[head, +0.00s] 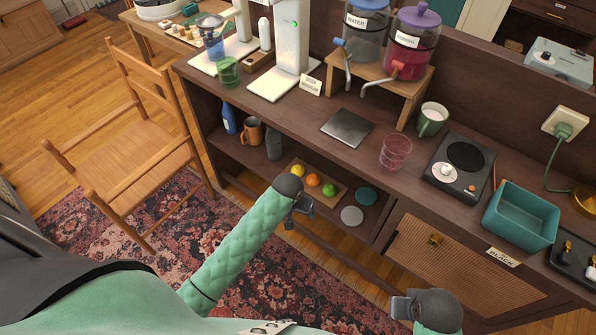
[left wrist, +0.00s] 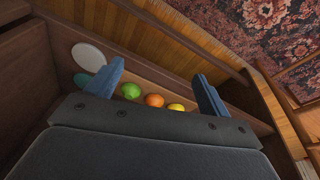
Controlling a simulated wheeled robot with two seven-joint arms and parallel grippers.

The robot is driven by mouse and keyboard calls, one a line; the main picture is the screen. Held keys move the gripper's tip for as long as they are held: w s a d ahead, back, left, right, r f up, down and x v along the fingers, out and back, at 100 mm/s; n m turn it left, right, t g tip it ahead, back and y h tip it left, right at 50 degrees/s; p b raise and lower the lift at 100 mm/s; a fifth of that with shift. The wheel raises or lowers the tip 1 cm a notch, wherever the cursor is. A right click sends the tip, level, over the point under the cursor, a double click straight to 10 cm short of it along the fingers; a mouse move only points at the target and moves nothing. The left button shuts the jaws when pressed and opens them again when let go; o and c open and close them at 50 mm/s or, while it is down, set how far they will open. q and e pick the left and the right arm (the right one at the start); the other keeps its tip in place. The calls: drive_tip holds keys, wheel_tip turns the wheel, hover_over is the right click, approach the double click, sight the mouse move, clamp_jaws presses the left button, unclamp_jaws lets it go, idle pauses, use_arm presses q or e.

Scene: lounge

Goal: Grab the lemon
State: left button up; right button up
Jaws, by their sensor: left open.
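The yellow lemon (head: 297,170) lies on a small wooden board (head: 301,192) on the lower shelf of the dark cabinet. Beside it on the board are an orange (head: 313,180) and a green lime (head: 329,190). My left gripper (head: 303,208) is open and empty in front of the shelf, apart from the fruit. In the left wrist view, the lemon (left wrist: 176,107), orange (left wrist: 154,100) and lime (left wrist: 131,90) show between the spread fingers (left wrist: 158,74), the lemon nearest the right finger. My right gripper (head: 402,306) is at the bottom right; its fingers are unclear.
A blue bottle (head: 228,118), brown mug (head: 252,131) and grey container (head: 274,142) stand left of the fruit on the shelf. Two discs, teal (head: 366,195) and grey (head: 352,215), lie right. The countertop (head: 300,118) is above; a wooden chair (head: 130,145) stands left.

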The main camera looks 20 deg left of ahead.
use_arm(q)
drive_tip(key=w+a+f+n, duration=0.1)
drive_tip(key=w+a+f, duration=0.15)
drive_tip(key=w, duration=0.95)
drive_tip(key=n+g+y, duration=0.1)
drive_tip(key=n, duration=0.1)
approach(298, 168)
drive_tip(key=shift+s+d+f, duration=0.3)
drive_tip(key=shift+s+f, duration=0.15)
drive_tip(key=shift+f, duration=0.3)
drive_tip(key=shift+w+a, duration=0.35)
drive_tip(key=shift+w, duration=0.15)
drive_tip(key=shift+w+f, duration=0.2)
drive_tip(key=shift+f, duration=1.05)
drive_tip(key=f, duration=0.2)
drive_tip(key=f+p, duration=0.1)
drive_tip(key=f, duration=0.1)
drive_tip(key=shift+w+d+f, duration=0.1)
drive_tip(key=shift+w+f, duration=0.1)
drive_tip(key=shift+f, duration=0.35)
use_arm(e)
drive_tip(key=a+f+g, duration=0.1)
drive_tip(key=a+f, duration=0.2)
drive_tip(key=f, duration=0.5)
drive_tip(key=shift+s+f, duration=0.2)
drive_tip(key=shift+s, duration=0.15)
use_arm(q)
drive_tip(key=c, duration=1.1)
